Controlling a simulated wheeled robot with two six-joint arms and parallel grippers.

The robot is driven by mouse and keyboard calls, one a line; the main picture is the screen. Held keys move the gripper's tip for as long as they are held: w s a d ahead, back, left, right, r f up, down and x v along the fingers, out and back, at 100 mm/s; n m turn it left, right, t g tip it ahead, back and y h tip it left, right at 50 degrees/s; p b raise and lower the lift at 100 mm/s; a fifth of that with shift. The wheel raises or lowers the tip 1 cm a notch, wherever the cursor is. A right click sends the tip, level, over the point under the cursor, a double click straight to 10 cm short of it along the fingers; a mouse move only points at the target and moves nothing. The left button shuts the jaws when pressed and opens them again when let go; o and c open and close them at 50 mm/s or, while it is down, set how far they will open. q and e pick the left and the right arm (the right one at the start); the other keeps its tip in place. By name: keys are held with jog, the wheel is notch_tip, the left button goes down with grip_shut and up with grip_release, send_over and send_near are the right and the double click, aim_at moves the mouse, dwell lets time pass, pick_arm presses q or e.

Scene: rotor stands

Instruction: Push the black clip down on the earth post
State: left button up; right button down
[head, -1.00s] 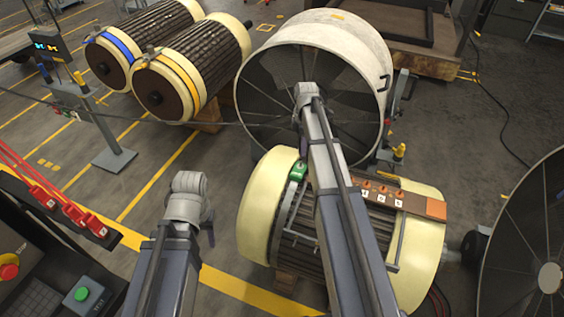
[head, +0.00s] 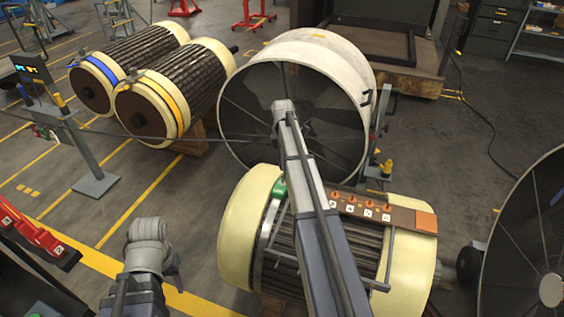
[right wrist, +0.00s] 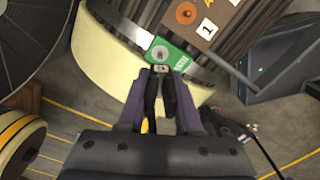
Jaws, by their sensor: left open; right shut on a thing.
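The earth post (right wrist: 159,53) is a round grey stud on a green block at the cream rim of the rotor. The green block (head: 279,188) also shows in the head view, partly beside my right arm. In the right wrist view my right gripper (right wrist: 164,82) is shut on the black clip (right wrist: 155,98). The clip's metal tip lies at the green block's near edge, close to the post. I cannot tell whether it touches. In the head view my right arm hides its gripper and the clip. My left arm is at lower left; its fingers do not show.
The rotor (head: 245,225) carries a brown board (head: 385,211) with several numbered orange posts. A large fan drum (head: 352,65) stands just behind it. Two more rotors (head: 165,90) lie at the back left. Floor is clear between.

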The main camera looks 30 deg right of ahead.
jog(key=shift+f+b, duration=3.1)
jog(key=shift+f, duration=0.2)
jog(key=shift+f+b, duration=0.45)
jog(key=shift+f, duration=0.05)
jog(key=c, duration=0.5)
grip_release()
jog(key=shift+r, duration=0.1)
notch_tip(320, 180, up, 8)
jog(key=p, duration=0.8)
